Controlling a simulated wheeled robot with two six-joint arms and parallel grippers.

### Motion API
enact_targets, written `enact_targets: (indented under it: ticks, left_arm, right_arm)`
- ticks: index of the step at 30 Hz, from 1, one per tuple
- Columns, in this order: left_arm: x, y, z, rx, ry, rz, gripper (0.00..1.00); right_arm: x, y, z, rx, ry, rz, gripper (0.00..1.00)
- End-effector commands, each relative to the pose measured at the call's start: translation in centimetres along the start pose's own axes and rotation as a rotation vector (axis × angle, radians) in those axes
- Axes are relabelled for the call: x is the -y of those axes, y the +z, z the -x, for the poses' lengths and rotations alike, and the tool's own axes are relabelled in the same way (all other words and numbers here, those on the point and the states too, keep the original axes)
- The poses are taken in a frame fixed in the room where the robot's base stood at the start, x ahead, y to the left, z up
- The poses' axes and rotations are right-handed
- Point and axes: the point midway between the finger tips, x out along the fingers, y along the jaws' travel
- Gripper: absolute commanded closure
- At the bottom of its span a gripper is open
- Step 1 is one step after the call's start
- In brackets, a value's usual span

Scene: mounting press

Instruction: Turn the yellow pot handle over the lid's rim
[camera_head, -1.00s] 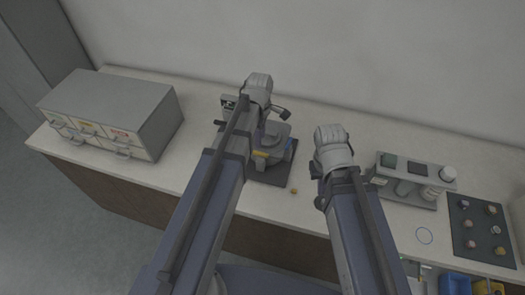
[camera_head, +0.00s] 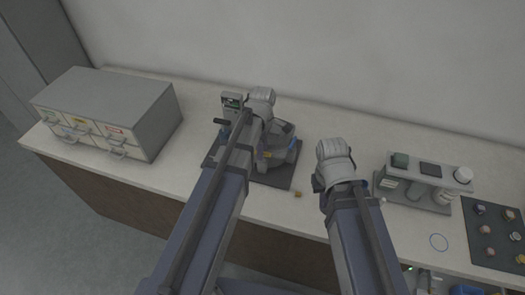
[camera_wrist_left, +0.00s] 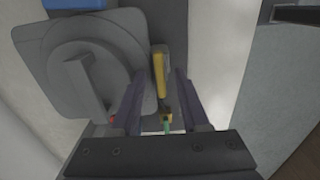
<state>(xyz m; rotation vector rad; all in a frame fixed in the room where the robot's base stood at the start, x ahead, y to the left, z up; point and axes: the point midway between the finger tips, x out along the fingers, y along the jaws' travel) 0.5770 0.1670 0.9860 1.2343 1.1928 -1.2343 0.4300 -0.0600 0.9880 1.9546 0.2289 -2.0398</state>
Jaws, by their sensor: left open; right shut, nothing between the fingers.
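The press pot (camera_head: 280,145) stands on a dark base plate (camera_head: 283,178) on the bench, partly hidden by my left arm. Its round grey lid (camera_wrist_left: 60,50), with a raised bar across it, fills the left of the left wrist view. The yellow handle (camera_wrist_left: 158,66) is a narrow upright bar beside the lid's right edge in that view. My left gripper (camera_wrist_left: 158,78) is open, with a finger on each side of the handle; contact is unclear. My right gripper (camera_head: 318,183) is shut and empty, right of the press, its fingertips mostly hidden.
A grey drawer cabinet (camera_head: 120,100) stands at the left. A grey rack with jars (camera_head: 425,180) and a dark mat with small round pieces (camera_head: 490,232) are at the right. A small brass-coloured piece (camera_head: 298,194) lies in front of the press. The bench behind is clear.

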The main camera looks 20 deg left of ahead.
Motion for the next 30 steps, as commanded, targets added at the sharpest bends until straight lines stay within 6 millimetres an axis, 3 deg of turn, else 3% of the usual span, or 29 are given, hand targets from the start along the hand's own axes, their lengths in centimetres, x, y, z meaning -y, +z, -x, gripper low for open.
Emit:
enact_targets:
  ticks: [2,13,30]
  left_arm:
    - [0.0,0.0,0.04,0.0,0.0,0.0,0.57]
    - [0.0,0.0,0.03,0.0,0.0,0.0,0.99]
    - [0.0,0.0,0.03,0.0,0.0,-0.015,1.0]
  right_arm:
    - [0.0,0.0,0.04,0.0,0.0,0.0,1.0]
    - [0.0,0.0,0.03,0.0,0.0,0.0,1.0]
    - [0.0,0.0,0.03,0.0,0.0,0.0,1.0]
